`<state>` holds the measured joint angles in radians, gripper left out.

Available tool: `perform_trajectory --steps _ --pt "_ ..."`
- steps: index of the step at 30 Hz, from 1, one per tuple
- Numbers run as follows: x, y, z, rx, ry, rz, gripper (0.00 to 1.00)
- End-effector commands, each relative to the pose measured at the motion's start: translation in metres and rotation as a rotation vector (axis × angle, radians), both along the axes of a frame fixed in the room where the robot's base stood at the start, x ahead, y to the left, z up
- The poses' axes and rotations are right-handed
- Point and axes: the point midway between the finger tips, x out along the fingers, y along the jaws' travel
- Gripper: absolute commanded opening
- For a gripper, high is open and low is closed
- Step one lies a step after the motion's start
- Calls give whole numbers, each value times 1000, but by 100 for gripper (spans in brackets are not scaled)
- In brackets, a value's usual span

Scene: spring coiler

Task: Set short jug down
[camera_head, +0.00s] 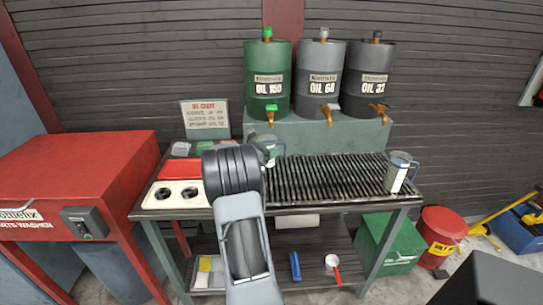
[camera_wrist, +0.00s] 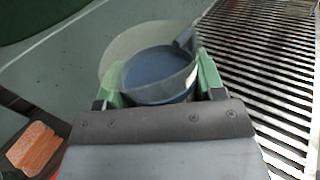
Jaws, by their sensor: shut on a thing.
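My gripper (camera_wrist: 157,90) is shut on a clear, round jug (camera_wrist: 150,50) with a bluish inside, its green-tipped fingers on either side of the wall. In the head view the jug (camera_head: 272,147) shows partly behind my arm, at the back left of the slatted grate (camera_head: 330,178) and below the green drum's tap. My gripper is hidden there. I cannot tell whether the jug's base touches anything. A second clear jug (camera_head: 399,172) with a dark handle and a pale label stands at the grate's right end.
Green, grey and black oil drums (camera_head: 320,80) stand on a raised shelf (camera_head: 350,133) behind the grate. A white panel with two round openings (camera_head: 176,193) and a red tray (camera_head: 180,168) lie left. The grate's middle is clear. A red parts washer (camera_head: 80,180) stands left.

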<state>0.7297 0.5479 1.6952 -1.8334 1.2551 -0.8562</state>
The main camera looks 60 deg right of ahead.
Motion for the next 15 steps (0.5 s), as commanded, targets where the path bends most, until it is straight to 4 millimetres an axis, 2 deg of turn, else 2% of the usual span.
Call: perform_trajectory --steps 8,12,15 --pt "-7 -18 -2 -1 1 -2 35" --pt "-5 -15 -27 2 3 0 35" --pt "-5 -15 -35 1 2 1 35"
